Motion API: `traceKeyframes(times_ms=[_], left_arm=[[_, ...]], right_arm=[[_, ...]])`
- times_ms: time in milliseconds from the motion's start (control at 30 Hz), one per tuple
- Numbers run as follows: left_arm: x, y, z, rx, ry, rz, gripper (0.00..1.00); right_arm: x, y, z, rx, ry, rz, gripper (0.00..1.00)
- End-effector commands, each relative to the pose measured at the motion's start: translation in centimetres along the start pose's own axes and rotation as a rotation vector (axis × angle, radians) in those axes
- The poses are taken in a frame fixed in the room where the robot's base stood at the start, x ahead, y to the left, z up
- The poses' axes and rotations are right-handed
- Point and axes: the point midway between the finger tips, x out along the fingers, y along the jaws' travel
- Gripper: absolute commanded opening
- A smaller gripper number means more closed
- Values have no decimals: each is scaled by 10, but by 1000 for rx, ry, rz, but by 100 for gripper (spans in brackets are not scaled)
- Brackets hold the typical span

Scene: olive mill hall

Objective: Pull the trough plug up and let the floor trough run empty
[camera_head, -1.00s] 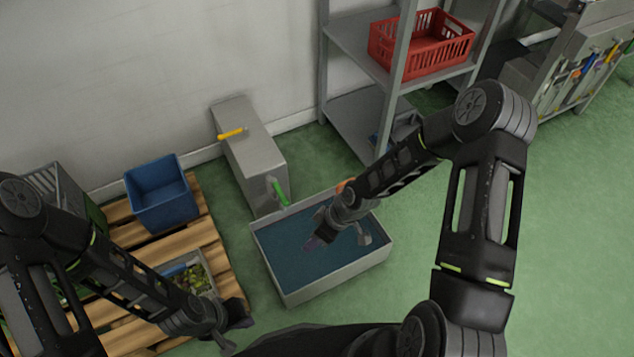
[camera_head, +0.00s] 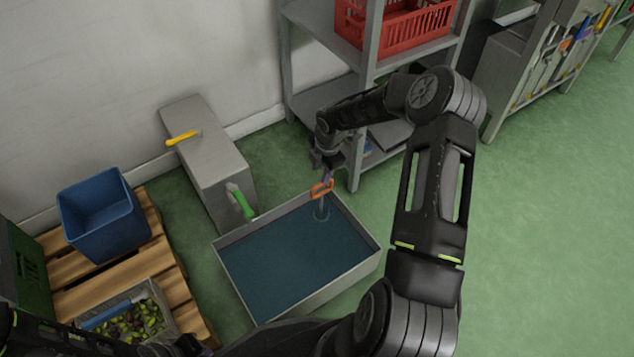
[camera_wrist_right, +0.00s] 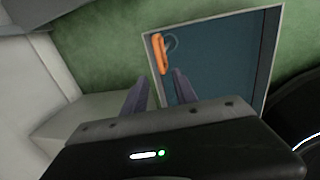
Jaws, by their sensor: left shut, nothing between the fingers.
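The floor trough (camera_head: 372,262) is a grey open box filled with dark blue water. The trough plug's orange handle (camera_head: 321,190) stands at its far right corner, with a pale stem running down into the water. The handle also shows in the right wrist view (camera_wrist_right: 160,54). My right gripper (camera_head: 327,178) is just above and behind the handle; in the wrist view its two fingers are apart with nothing between them, and the handle lies beyond their tips. My left gripper (camera_head: 192,347) is shut and empty at the bottom edge, partly cut off.
A grey cabinet (camera_head: 205,150) with a yellow lever (camera_head: 183,138) and a green lever (camera_head: 240,202) stands behind the trough. A blue bin (camera_head: 103,222) and an olive crate sit on a pallet (camera_head: 150,252). A shelf post (camera_head: 369,90) rises close to my right arm. Floor at right is clear.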

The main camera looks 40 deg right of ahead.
Motion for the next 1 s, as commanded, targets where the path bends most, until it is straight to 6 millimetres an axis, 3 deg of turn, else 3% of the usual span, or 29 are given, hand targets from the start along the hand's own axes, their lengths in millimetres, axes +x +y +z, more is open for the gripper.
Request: traceKeyframes(times_ms=[500,867,1000], left_arm=[[33,-10,-3,-2,16,0,0],[34,-10,-4,-2,18,0,0],[33,-10,-3,-2,18,0,0]], right_arm=[[71,-1,-1,2,2,0,34],[75,0,-1,2,1,1,34],[75,0,-1,2,1,0,24]])
